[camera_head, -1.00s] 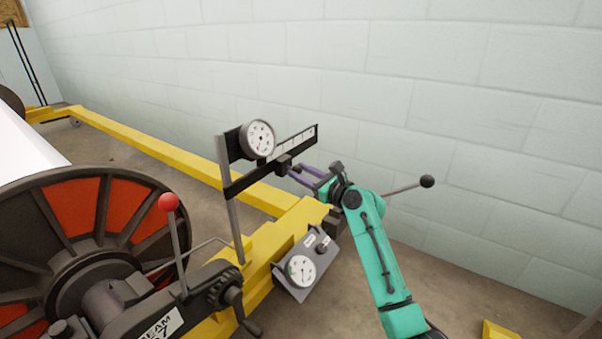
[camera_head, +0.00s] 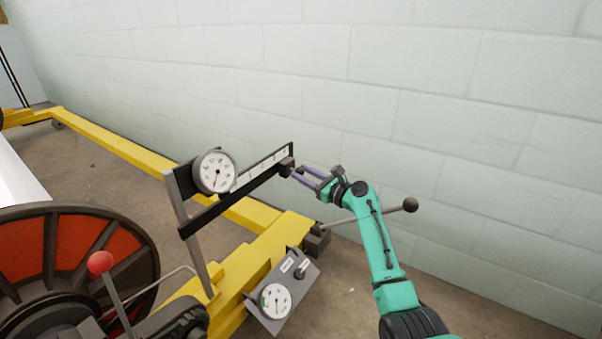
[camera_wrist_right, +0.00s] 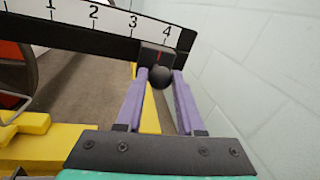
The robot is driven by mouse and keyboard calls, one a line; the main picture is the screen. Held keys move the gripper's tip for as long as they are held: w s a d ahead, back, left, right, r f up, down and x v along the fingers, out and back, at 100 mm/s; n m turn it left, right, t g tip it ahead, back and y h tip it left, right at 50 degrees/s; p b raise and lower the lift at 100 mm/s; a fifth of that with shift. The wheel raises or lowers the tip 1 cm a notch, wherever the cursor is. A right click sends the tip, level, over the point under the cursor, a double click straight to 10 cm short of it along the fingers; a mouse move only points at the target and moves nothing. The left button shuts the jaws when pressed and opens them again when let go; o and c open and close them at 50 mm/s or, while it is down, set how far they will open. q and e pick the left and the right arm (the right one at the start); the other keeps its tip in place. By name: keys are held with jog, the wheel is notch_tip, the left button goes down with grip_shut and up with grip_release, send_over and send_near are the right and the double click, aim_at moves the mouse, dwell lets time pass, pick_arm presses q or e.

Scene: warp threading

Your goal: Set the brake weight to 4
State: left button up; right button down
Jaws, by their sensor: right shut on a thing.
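The brake weight is a small dark block (camera_head: 286,167) on the black scale beam (camera_head: 232,200), near the beam's right end. The left gripper is not in view.
A round dial (camera_head: 215,172) stands at the beam's left end. A lower gauge panel (camera_head: 283,290), a red-knobbed lever (camera_head: 101,263) and a ball-ended rod (camera_head: 410,205) are nearby. A yellow frame (camera_head: 150,163) runs below. The block wall (camera_head: 450,110) is close behind.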

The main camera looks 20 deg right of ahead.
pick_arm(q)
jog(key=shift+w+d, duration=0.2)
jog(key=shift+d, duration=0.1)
pick_arm(e)
jog(key=shift+w+d+r, duration=0.1)
jog(key=shift+w+d, duration=0.3)
jog(key=shift+d, duration=0.2)
jog(key=c, duration=0.6)
grip_release()
jog(key=shift+c, duration=0.2)
jog(key=shift+o, duration=0.5)
jog(key=shift+w+d, duration=0.1)
